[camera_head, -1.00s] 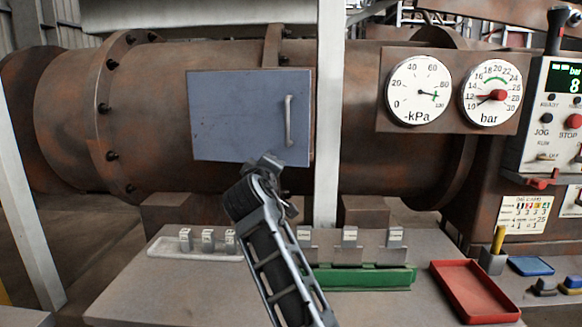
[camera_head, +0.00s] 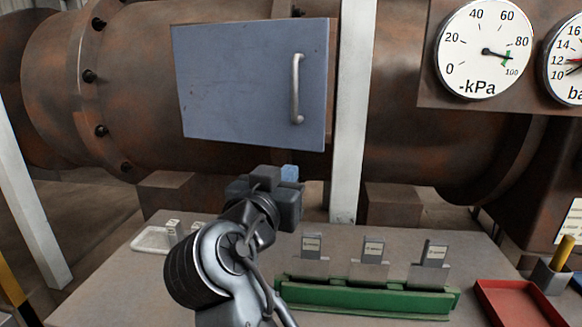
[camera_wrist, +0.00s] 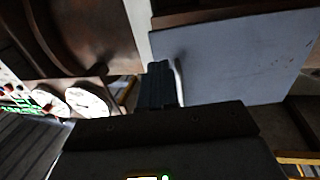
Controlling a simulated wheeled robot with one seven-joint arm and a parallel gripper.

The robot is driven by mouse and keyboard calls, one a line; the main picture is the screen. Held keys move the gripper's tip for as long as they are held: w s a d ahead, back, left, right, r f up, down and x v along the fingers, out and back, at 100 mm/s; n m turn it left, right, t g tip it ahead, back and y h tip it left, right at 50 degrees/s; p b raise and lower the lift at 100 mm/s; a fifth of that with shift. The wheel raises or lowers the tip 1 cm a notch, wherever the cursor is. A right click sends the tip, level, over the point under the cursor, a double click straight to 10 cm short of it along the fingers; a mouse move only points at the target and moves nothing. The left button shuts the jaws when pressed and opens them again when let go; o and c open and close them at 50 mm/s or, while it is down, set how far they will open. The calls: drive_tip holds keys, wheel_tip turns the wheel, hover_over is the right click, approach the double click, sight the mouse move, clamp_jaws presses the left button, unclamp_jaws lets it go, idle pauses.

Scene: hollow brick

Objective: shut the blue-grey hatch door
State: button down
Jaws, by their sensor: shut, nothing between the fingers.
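The blue-grey hatch door (camera_head: 250,85) is on the rusty cylinder, with a vertical metal handle (camera_head: 296,90) near its right edge. The door looks slightly ajar: its right side appears nearer to me, and a brown frame strip shows behind that edge. My gripper (camera_head: 288,176) is below the door's lower right part in the head view, apart from the handle in the picture. In the wrist view, the shut, empty fingers (camera_wrist: 160,85) overlap the edge of the door (camera_wrist: 235,60) beside the handle (camera_wrist: 179,80). I cannot tell whether they touch it.
A pale upright post (camera_head: 349,110) stands just right of the door. Two gauges (camera_head: 485,50) are at the upper right. Below are a grey bench (camera_head: 110,270), a green rack (camera_head: 365,298) with grey tabs, a red tray (camera_head: 515,300) and a white tray (camera_head: 153,239).

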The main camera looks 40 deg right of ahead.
drive_tip(key=p, duration=0.3)
approach(317, 140)
drive_tip(key=w+d, duration=0.1)
drive_tip(key=w+d+f, duration=0.1)
drive_tip(key=w+d, duration=0.1)
drive_tip(key=d, duration=0.1)
drive_tip(key=shift+w+f, duration=0.4)
drive_tip(key=shift+w+d+f, duration=0.1)
drive_tip(key=shift+w+d, duration=0.35)
drive_tip(key=shift+d, duration=0.15)
drive_tip(key=shift+n+t+y, duration=0.6)
drive_tip(key=shift+t, duration=0.3)
drive_tip(key=x, duration=0.6)
drive_tip(key=shift+d+f+b, duration=0.15)
drive_tip(key=shift+d+b, duration=0.2)
drive_tip(key=shift+d, duration=0.2)
drive_tip(key=shift+w+d, duration=0.2)
drive_tip(key=shift+d, duration=0.05)
drive_tip(key=shift+d+r, duration=0.15)
drive_tip(key=shift+r, duration=0.2)
